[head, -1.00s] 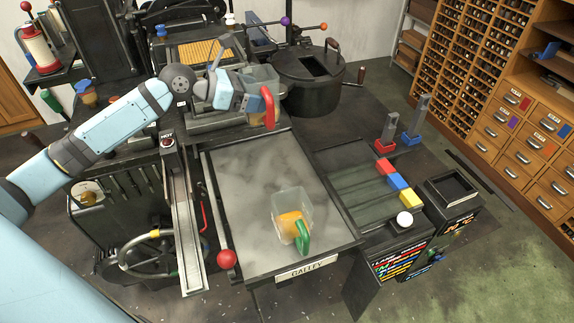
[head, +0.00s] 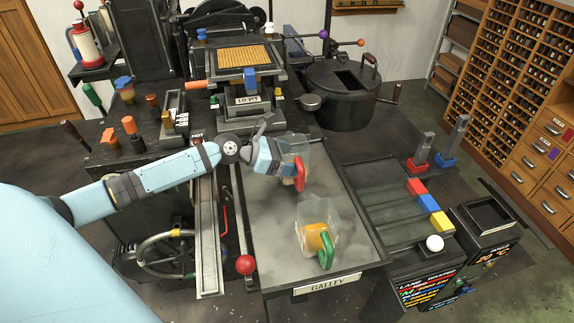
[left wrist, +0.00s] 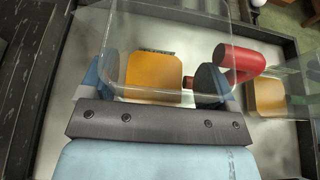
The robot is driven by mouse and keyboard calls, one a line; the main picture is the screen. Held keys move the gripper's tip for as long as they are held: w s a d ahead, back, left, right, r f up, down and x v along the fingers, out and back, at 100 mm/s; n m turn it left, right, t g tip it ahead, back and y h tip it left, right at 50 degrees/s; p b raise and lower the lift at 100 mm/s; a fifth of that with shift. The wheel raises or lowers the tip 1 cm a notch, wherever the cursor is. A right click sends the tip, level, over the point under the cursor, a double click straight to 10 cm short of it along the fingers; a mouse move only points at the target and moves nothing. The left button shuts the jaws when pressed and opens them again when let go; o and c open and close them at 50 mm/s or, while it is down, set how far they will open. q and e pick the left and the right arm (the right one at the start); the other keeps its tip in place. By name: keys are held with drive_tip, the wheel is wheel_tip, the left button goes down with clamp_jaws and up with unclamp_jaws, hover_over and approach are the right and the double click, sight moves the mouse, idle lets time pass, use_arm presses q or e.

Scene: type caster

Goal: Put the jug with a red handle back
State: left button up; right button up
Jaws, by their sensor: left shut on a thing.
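The clear jug with a red handle (head: 299,172) is over the far part of the grey galley plate (head: 282,240). My left gripper (head: 278,158) is shut on this jug. In the left wrist view, my left gripper (left wrist: 152,85) has a finger on either side of the jug's clear wall, and the red handle (left wrist: 238,64) is on the right. I cannot tell whether the jug touches the plate. A second clear jug with a green handle (head: 326,250) and an orange part stands nearer on the plate. My right gripper is not in view.
A lever with a red ball (head: 245,265) stands along the plate's left edge. A black pot (head: 340,95) is behind right. Red, blue and yellow blocks (head: 428,203) sit on the right side. The plate's near left part is clear.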

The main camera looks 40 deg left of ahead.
use_arm(q)
drive_tip(key=shift+f, duration=0.95)
drive_tip(key=o, duration=0.9)
drive_tip(key=shift+f, duration=0.1)
drive_tip(key=shift+o, duration=0.2)
drive_tip(key=v, duration=1.2)
